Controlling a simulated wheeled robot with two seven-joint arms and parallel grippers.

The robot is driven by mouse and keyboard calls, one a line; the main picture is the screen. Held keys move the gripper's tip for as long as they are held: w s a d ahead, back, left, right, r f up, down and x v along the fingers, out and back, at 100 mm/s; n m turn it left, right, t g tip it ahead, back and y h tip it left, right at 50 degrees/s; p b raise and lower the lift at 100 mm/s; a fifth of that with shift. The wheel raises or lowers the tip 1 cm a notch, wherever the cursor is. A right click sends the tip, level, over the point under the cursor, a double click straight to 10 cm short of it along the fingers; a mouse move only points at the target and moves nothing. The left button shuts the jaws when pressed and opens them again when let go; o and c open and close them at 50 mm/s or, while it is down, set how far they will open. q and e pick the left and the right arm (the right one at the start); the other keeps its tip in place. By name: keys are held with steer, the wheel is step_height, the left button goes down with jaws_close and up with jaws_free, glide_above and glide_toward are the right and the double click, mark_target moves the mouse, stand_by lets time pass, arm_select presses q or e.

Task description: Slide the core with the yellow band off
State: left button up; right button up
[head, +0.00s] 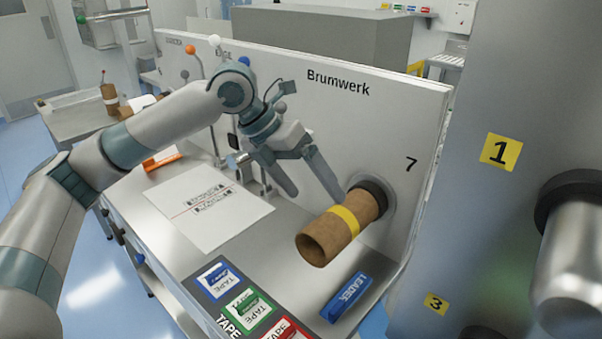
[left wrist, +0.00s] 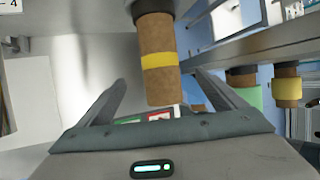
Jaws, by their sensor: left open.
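The brown core with the yellow band (head: 343,222) sits on a dark round holder (head: 373,190) on the white panel, below the number 7. Its open end points toward me and down to the left. My left gripper (head: 318,193) is open, its fingers reaching down just left of the core in the head view. In the left wrist view the core (left wrist: 158,78) hangs from the top, between the two spread fingers (left wrist: 160,95) in the picture. I cannot tell whether a finger touches it. My right gripper is not in view.
A blue leader block (head: 347,297) and several tape pads (head: 248,310) lie on the metal table below the core. A printed white sheet (head: 208,205) lies further left. A grey column (head: 500,100) stands at right. More banded rolls (left wrist: 287,85) show in the wrist view.

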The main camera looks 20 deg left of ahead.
mark_target(324, 241)
arm_select(q)
steer(key=p+x, duration=0.3)
steer(key=x, duration=1)
steer(key=shift+d+f, duration=0.1)
steer(key=shift+f, duration=0.05)
steer(key=shift+w, duration=0.1)
steer(key=c, duration=1.5)
steer(key=shift+o, duration=0.2)
steer(key=shift+p, duration=0.45)
steer(key=shift+s, duration=0.2)
steer(key=shift+s+a+p, duration=0.25)
steer(key=shift+s+a, duration=0.05)
steer(key=shift+s, duration=0.4)
steer(key=shift+s+a+p, duration=0.25)
steer(key=shift+s+a, duration=0.05)
steer(key=shift+s, duration=0.45)
steer(key=shift+s+a+p, duration=0.25)
steer(key=shift+s+a, duration=0.1)
steer(key=shift+s, duration=0.35)
steer(key=shift+s, duration=0.2)
